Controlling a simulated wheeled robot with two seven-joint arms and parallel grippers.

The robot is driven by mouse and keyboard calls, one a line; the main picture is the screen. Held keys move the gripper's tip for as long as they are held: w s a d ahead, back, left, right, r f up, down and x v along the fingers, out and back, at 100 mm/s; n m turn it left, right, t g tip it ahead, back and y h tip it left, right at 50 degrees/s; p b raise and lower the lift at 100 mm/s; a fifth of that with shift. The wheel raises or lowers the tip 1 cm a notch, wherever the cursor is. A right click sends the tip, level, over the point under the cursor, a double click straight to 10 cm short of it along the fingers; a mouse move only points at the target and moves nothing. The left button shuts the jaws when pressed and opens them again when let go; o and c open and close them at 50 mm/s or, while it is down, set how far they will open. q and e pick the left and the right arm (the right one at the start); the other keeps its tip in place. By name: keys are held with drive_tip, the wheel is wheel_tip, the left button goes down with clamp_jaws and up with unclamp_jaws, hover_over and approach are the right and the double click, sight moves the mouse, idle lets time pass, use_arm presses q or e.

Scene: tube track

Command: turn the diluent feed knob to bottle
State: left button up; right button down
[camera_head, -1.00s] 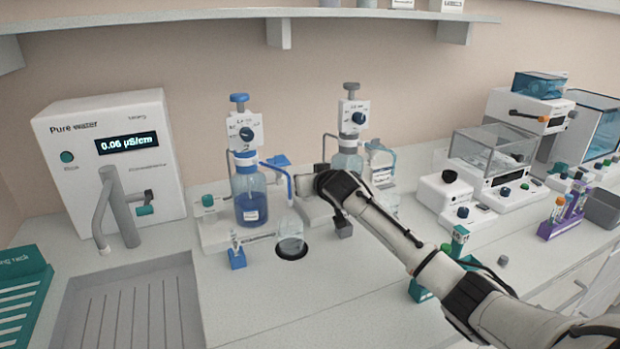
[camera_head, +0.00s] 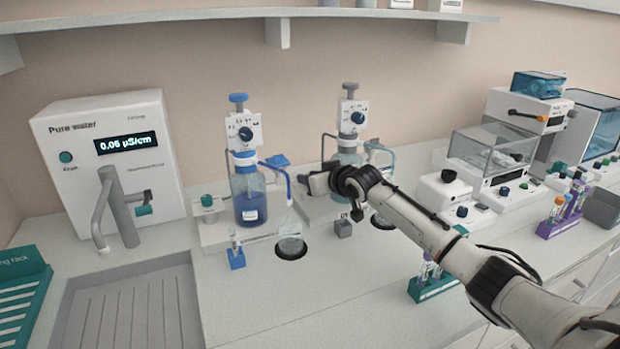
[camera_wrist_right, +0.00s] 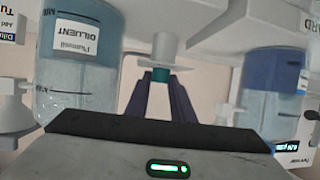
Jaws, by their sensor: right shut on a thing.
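The diluent bottle (camera_head: 347,163) stands under the grey-topped dispenser on the right of the pair; its upside-down DILUENT label shows in the right wrist view (camera_wrist_right: 75,65). The diluent feed knob (camera_wrist_right: 160,75) is a small teal piece below a white stem and disc. My right gripper (camera_wrist_right: 160,100) is shut on this knob, with dark fingers on both sides. In the head view my right gripper (camera_head: 318,183) is at the left of the diluent dispenser's base, and the knob is hidden behind it. The knob's setting cannot be read. My left gripper is not in view.
The blue-topped dispenser with its blue bottle (camera_head: 250,205) stands close to the left, with a matching teal knob (camera_head: 207,201). A blue clip (camera_head: 236,258) and a grey clip (camera_head: 343,229) stand in front. The pure water unit (camera_head: 110,160) is far left.

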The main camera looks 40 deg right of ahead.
drive_tip(key=shift+f, duration=0.1)
idle(0.3)
drive_tip(key=c, duration=1.5)
unclamp_jaws()
drive_tip(key=shift+c, duration=0.2)
drive_tip(key=shift+s, duration=0.1)
drive_tip(key=b+v, duration=0.1)
drive_tip(key=v, duration=0.9)
drive_tip(key=shift+s, duration=0.15)
drive_tip(key=shift+d, duration=0.1)
